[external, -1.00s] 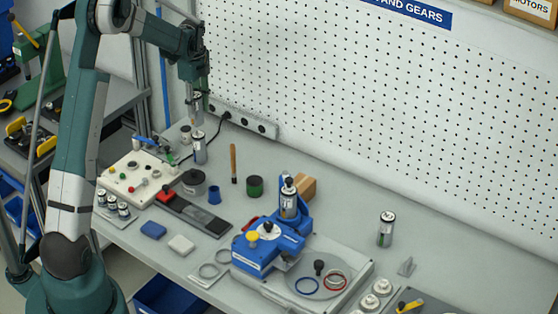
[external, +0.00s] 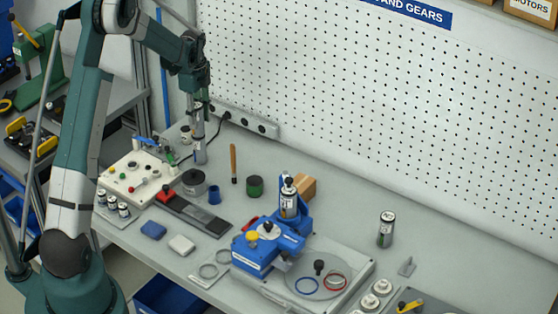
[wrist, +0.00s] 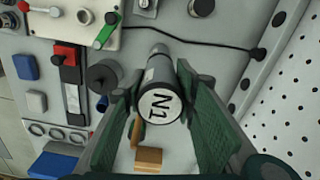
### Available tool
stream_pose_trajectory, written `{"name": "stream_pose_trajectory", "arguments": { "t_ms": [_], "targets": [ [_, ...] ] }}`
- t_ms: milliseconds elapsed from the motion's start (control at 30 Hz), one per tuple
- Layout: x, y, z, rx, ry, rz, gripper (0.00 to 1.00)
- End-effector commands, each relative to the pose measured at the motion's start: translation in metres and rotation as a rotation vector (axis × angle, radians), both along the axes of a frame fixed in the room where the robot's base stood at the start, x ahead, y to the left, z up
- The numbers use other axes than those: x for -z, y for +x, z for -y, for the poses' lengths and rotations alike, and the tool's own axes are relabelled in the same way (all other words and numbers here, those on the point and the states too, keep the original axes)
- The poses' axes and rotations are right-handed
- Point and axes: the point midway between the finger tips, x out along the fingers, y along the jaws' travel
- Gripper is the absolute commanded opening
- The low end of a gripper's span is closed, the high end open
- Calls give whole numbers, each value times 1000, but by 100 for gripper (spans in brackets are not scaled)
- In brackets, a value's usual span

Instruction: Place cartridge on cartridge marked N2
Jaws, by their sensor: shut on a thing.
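My gripper (external: 199,108) is shut on a grey cylindrical cartridge, whose end reads "N1" in the wrist view (wrist: 160,105). The fingers sit on both sides of it, seen in the wrist view (wrist: 160,95). In the external view the held cartridge is upright, directly above another standing cartridge (external: 200,154). Whether the two touch I cannot tell. No mark on the lower cartridge is readable, and the held one largely hides it in the wrist view. Another cartridge (external: 386,229) stands alone on the right. One more (external: 288,203) stands in a blue fixture. No N2 mark is readable.
A cream control panel (external: 122,181) with knobs is left of the stack. A dark round pot (external: 194,187) and a blue cup (external: 214,196) stand in front.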

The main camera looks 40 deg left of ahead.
Motion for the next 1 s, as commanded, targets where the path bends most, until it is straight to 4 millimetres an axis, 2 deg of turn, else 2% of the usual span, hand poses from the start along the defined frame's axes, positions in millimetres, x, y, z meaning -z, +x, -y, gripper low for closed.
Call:
{"name": "stream_pose_trajectory", "arguments": {
  "t_ms": [367, 400, 500, 1000],
  "targets": [
    [4, 0, 0, 0, 0, 0, 13],
    [3, 0, 0, 0, 0, 0, 33],
    [3, 0, 0, 0, 0, 0, 43],
    [-1, 0, 0, 0, 0, 0, 43]
  ]
}}
